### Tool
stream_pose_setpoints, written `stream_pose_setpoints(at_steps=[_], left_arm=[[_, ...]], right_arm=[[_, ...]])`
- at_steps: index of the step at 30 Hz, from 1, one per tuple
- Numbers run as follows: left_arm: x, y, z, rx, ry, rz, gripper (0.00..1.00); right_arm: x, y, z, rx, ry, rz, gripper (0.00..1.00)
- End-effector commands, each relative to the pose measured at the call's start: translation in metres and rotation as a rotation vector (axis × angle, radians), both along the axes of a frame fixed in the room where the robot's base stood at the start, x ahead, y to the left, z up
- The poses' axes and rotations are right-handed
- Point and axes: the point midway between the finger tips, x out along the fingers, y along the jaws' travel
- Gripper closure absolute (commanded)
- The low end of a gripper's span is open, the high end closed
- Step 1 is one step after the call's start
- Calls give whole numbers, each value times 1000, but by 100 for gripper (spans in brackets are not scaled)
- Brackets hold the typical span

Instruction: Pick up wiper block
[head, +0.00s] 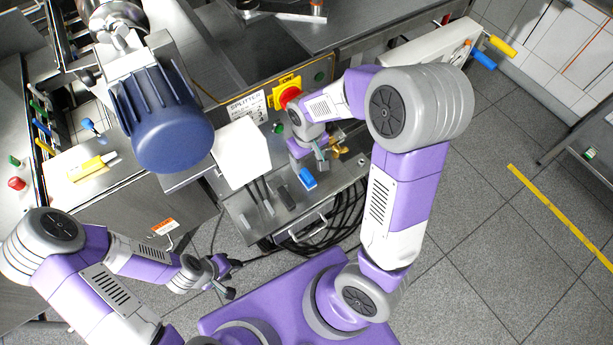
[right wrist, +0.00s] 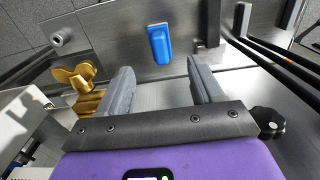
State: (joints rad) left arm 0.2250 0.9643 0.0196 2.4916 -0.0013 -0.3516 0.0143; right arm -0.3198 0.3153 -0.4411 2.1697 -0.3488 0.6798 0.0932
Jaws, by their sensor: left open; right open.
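A small blue block (head: 308,179) with a pale edge, apparently the wiper block, sits on the grey metal shelf below the switch panel. It also shows in the right wrist view (right wrist: 160,46), beyond and roughly centred between the fingertips. My right gripper (head: 312,160) is just above and beside the block, open and empty; its two grey fingers show apart in the right wrist view (right wrist: 161,82). The block is not between the fingers. My left gripper (head: 226,279) is open and empty, low over the floor at the left.
A brass wing-shaped knob (right wrist: 77,76) lies left of the fingers, also visible in the head view (head: 340,149). A white box (head: 241,153) with dark cables stands left of the block. A red knob (head: 289,96) is above.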

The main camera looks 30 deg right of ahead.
Motion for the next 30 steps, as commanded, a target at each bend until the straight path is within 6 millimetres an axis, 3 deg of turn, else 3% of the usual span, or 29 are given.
stream_pose_setpoints(at_steps=[3, 11, 21, 30], left_arm=[[0, 0, -5, 0, -1, 0, 57], [0, 0, -8, 0, -1, 0, 57], [1, 0, -17, 0, -1, 0, 57], [1, 0, -17, 0, -1, 0, 57]], right_arm=[[-1, 0, -21, 0, 4, 0, 34], [-1, 0, -40, 1, 2, -1, 34], [0, 0, -90, 1, 1, -1, 34], [1, 0, -92, 1, -2, -1, 34]])
